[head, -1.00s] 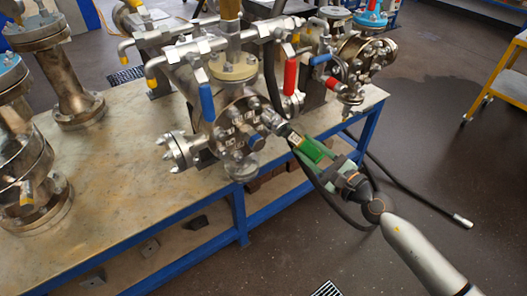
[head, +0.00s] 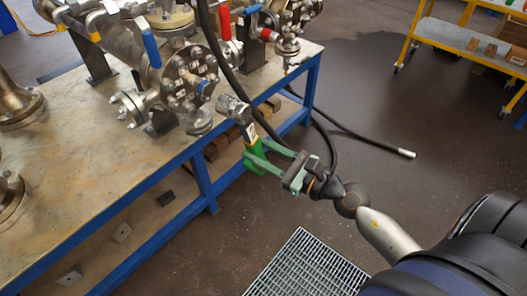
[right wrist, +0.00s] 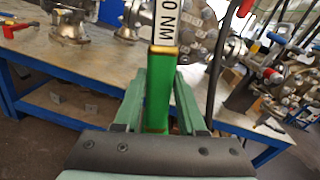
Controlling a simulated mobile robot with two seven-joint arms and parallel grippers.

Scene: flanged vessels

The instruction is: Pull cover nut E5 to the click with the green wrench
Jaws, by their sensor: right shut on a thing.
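The green wrench (head: 254,144) has a green handle and a metal head (head: 233,108). My right gripper (head: 258,154) is shut on its handle. In the right wrist view the green handle (right wrist: 158,95) stands between my fingers, with a "NM" label above it. The round bolted cover (head: 189,78) on the vessel has several nuts around its rim. The wrench head is to the right of and below the cover and appears apart from it. I cannot read which nut is E5. My left gripper is not in view.
The vessel stands on a blue-framed bench (head: 110,150). A yellow cart (head: 465,40) stands at the back right. A floor grating (head: 305,268) lies below my right arm.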

